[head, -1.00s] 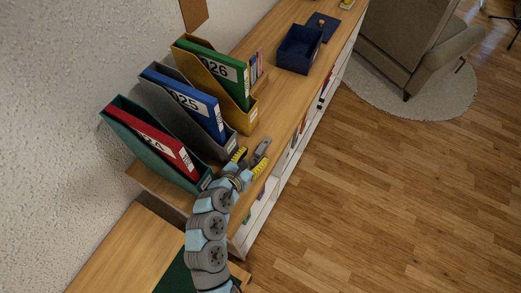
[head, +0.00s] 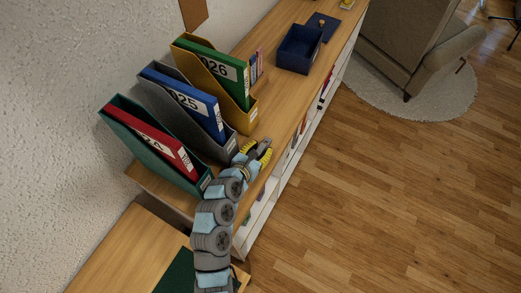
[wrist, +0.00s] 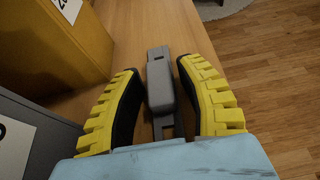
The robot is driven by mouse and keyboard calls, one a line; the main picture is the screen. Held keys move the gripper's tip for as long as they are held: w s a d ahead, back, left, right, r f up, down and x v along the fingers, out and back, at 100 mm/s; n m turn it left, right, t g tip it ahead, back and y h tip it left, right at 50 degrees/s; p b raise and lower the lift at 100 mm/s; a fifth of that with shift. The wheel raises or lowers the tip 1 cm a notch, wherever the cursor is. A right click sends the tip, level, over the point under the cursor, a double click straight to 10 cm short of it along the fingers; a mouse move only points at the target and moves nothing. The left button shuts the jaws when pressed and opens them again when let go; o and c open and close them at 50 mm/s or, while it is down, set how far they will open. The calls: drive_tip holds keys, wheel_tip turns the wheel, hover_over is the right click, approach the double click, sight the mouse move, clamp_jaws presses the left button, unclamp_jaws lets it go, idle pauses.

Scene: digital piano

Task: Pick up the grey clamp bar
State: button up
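The grey clamp bar (wrist: 160,84) lies on the wooden shelf top (wrist: 138,20). In the wrist view it is long, with a thicker raised middle and slotted ends. My gripper (wrist: 157,68) is open, with its yellow-ribbed fingers on either side of the bar. The right finger is very close to the bar; a gap shows at the left finger. I cannot tell whether either touches it. In the head view my gripper (head: 257,148) is over the shelf by the front edge, with part of the grey bar (head: 262,146) between its fingers.
A yellow file holder (head: 213,78), a grey file holder (head: 177,116) and a green file holder (head: 148,150) stand left of my gripper. A dark blue box (head: 299,48) stands farther along the shelf. The shelf's edge drops to the floor on the right.

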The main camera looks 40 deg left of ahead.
clamp_jaws()
